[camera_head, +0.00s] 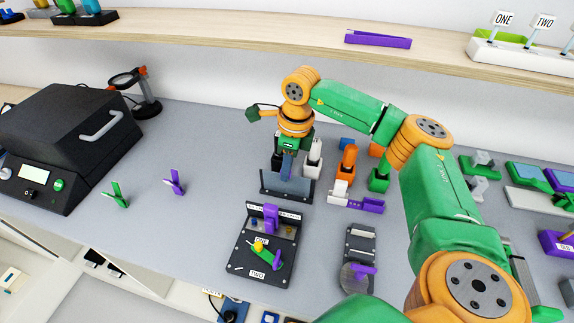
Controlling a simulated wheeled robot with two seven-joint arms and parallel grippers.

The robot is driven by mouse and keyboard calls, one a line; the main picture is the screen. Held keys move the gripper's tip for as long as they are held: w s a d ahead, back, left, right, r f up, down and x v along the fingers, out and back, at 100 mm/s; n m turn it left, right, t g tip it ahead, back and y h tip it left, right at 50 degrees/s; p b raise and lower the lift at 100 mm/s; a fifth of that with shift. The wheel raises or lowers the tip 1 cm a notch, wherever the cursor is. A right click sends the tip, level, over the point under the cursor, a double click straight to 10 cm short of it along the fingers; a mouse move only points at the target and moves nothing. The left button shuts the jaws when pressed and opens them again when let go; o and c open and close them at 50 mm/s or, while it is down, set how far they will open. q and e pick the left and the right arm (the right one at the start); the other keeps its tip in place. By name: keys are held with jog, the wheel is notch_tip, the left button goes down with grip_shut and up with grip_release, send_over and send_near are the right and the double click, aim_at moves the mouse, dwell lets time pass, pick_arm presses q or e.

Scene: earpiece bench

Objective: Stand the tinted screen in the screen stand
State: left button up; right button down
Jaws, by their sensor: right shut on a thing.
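My right gripper (287,153) points down over the middle of the bench, shut on the blue upper part of the tinted screen (288,183). The screen is a dark, bluish-grey panel, roughly upright, just below the gripper. A dark strip at its foot (286,199) looks like the screen stand, but I cannot tell for certain whether the panel sits in it or is just above or behind it. My left gripper is not in view.
A black fixture with a purple clamp (271,217) stands in front of the screen. White and orange holders (347,160) stand to its right. A black machine (75,135) is at the left. Green and purple clips (174,182) lie on otherwise clear bench between them.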

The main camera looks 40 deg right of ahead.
jog(key=shift+f, duration=0.25)
dwell(0.6)
jog(key=c, duration=0.7)
grip_release()
jog(key=shift+c, duration=0.2)
jog(key=shift+r, duration=0.1)
